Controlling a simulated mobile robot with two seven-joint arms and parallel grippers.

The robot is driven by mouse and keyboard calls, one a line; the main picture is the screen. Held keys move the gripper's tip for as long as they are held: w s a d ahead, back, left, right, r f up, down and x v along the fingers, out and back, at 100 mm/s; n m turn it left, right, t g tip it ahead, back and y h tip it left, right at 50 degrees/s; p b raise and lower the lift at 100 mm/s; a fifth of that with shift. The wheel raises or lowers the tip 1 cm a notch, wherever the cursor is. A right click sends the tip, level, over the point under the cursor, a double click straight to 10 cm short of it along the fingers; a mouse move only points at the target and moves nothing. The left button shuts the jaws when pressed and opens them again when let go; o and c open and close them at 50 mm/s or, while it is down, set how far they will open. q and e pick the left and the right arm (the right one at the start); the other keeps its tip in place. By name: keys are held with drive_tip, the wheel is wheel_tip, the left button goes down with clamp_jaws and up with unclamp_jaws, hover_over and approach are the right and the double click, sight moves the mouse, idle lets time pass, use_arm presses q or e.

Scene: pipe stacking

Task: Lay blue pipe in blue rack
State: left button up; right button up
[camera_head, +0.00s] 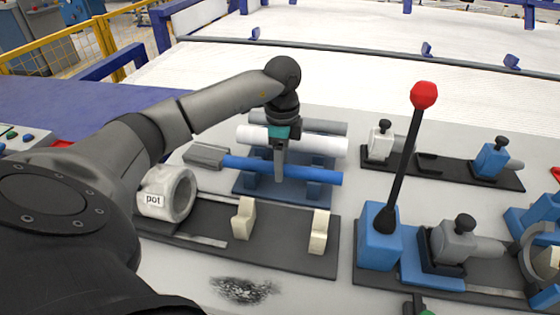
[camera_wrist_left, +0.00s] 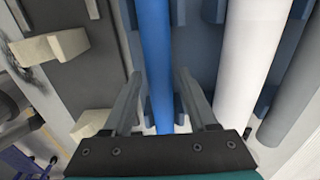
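The blue pipe (camera_head: 310,173) lies across the front of the blue rack (camera_head: 283,189), level with its front blocks. A grey piece (camera_head: 204,156) is at the pipe's left end. My left gripper (camera_head: 280,170) points down at the pipe's middle. In the left wrist view, its two fingers (camera_wrist_left: 159,85) are apart, one on each side of the blue pipe (camera_wrist_left: 154,40), with a small gap showing. Whether the pipe sits fully down in its slot is hard to tell. My right gripper is not in view.
A white pipe (camera_head: 327,146) and a grey pipe (camera_head: 325,128) lie behind the blue pipe. In front is a dark board with cream blocks (camera_head: 243,218) and a ring marked "pot" (camera_head: 167,193). A lever with a red knob (camera_head: 424,95) stands to the right.

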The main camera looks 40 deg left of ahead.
use_arm(q)
drive_tip(key=shift+o, duration=0.9)
drive_tip(key=shift+f, duration=0.3)
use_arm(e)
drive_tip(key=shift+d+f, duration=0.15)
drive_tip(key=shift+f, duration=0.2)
use_arm(q)
drive_tip(key=shift+r, duration=0.15)
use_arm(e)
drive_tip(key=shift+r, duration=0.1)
use_arm(q)
drive_tip(key=shift+d+r+p, duration=0.1)
drive_tip(key=shift+r+p, duration=0.4)
drive_tip(key=shift+p, duration=0.1)
wheel_tip(320, 180, up, 3)
drive_tip(key=p, duration=0.2)
drive_tip(key=shift+w+f+p, duration=0.1)
drive_tip(key=shift+p, duration=0.25)
wheel_tip(320, 180, up, 4)
drive_tip(key=p, duration=0.3)
drive_tip(key=shift+p, duration=0.4)
wheel_tip(320, 180, up, 8)
drive_tip(key=p, duration=0.7)
drive_tip(key=shift+f, duration=0.15)
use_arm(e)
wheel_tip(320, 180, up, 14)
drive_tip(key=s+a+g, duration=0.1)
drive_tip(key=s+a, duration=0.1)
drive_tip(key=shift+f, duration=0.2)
